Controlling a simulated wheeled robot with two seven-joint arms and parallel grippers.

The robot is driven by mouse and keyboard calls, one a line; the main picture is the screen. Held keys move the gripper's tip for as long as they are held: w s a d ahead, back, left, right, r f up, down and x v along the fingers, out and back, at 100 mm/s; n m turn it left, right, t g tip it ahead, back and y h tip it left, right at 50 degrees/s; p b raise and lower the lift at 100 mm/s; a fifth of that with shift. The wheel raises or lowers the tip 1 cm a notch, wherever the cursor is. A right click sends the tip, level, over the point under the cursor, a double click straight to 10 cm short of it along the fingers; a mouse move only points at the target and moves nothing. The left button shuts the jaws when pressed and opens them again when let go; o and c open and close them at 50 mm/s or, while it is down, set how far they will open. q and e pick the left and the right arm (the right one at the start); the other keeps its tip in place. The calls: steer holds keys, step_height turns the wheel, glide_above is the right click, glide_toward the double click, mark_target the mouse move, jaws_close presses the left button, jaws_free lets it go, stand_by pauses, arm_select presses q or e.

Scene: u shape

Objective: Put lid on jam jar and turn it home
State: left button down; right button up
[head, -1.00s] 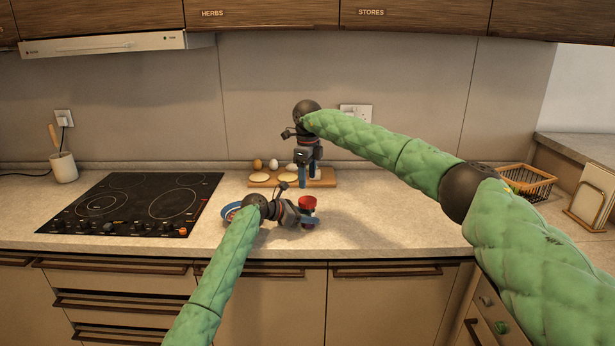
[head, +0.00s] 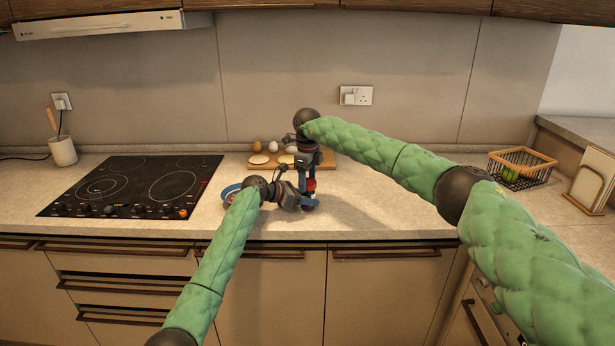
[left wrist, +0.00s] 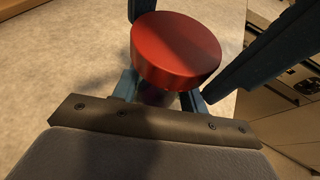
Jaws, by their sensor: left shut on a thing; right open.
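The red lid (head: 310,186) is on top of the jam jar, most of which is hidden in the head view. In the left wrist view the lid (left wrist: 175,50) covers the dark jar (left wrist: 158,96); I cannot tell if it is seated fully. My left gripper (head: 309,203) is shut around the jar, below the lid, near the counter's front. My right gripper (head: 309,172) points down from above. Its blue fingers are open, one on either side of the lid in the left wrist view, and look apart from it.
A wooden board (head: 320,160) with eggs and pale rounds is behind. The black hob (head: 130,187) is at left, a wire basket (head: 521,167) at right. The counter between jar and basket is clear.

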steer(key=shift+c, duration=0.4)
steer(key=c, duration=0.7)
steer(key=shift+m, duration=1)
steer(key=o, duration=1.1)
steer(key=shift+o, duration=0.2)
steer(key=shift+a, duration=0.1)
steer(key=shift+r, duration=0.1)
step_height(320, 180, up, 12)
